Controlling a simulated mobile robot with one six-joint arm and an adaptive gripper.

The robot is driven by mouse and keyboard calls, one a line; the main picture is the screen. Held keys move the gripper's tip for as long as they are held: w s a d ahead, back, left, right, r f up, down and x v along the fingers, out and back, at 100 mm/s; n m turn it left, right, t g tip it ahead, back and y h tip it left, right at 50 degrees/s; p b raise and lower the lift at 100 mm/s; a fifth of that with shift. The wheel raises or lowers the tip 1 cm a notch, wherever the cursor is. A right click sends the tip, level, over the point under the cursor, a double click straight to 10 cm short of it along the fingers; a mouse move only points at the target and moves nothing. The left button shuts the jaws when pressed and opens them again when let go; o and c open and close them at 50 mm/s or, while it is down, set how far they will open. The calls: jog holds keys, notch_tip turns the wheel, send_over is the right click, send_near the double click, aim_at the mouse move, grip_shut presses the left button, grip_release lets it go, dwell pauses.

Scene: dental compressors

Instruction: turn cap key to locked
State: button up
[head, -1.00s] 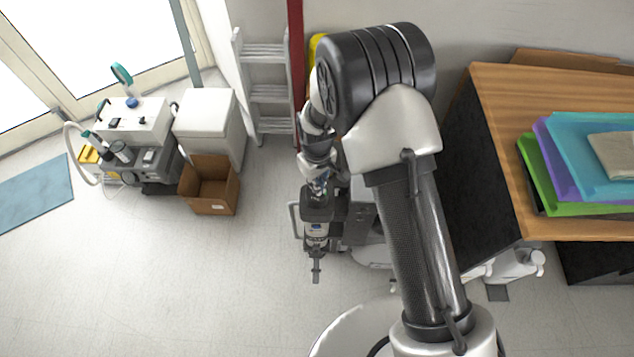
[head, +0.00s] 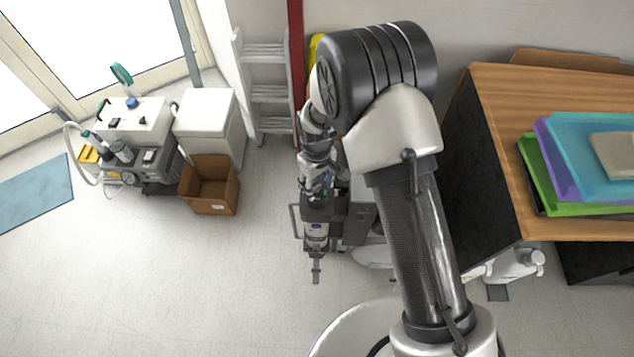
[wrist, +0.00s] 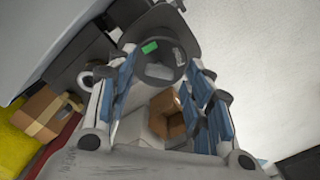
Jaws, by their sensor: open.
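My gripper (wrist: 160,72) is open in the wrist view, with a blue-padded finger on each side. A dark round part (wrist: 163,62) with a green patch and a grey label lies around the fingertips' end of the view; I cannot tell whether they touch. A brown faceted piece (wrist: 168,115) shows between the fingers, and I cannot tell whether it is the cap key. The key's angle cannot be made out.
A grey cart (head: 360,222) stands beside the unit, partly behind my arm. A wooden desk (head: 490,110) is at right, a ladder (head: 268,95) and red post (head: 297,60) behind. An open cardboard box (head: 210,187) stands left. Floor in front is clear.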

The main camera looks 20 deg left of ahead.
aim_at(317, 187)
notch_tip(317, 187, up, 12)
dwell(0.4)
